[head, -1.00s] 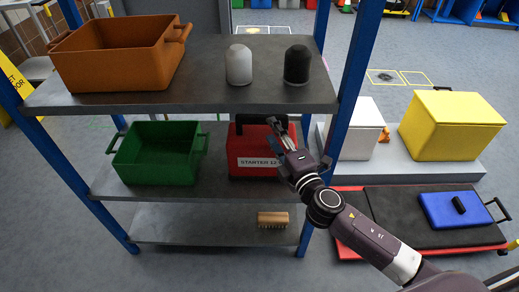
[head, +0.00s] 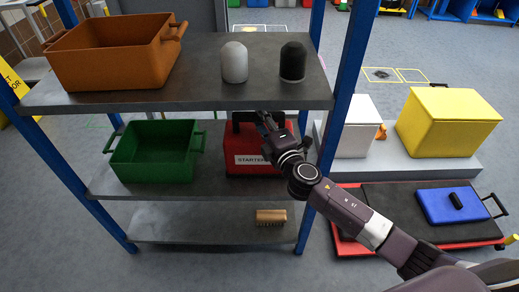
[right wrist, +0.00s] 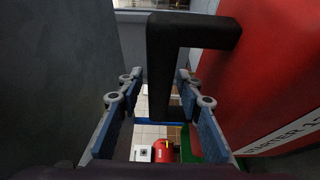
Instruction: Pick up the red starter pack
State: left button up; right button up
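The red starter pack (head: 255,163) sits on the middle shelf of the rack, its white "STARTER" label facing forward and its right part hidden by my right arm. In the right wrist view, its red side (right wrist: 265,60) fills the right. Its black handle (right wrist: 160,65) stands between the two spread fingers of my right gripper (right wrist: 158,105), with a gap to the left finger. In the head view my right gripper (head: 266,122) is at the top of the pack, just under the upper shelf. My left gripper is not in view.
The upper shelf (head: 200,88) lies close above my right gripper. A green bin (head: 152,165) stands left of the pack, and a blue post (head: 335,120) stands to its right. An orange bin (head: 110,65), a white dome and a black dome stand above. A brush (head: 271,217) lies below.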

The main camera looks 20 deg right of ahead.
grip_shut()
jog(key=shift+w+r, duration=0.1)
jog(key=shift+r, duration=0.15)
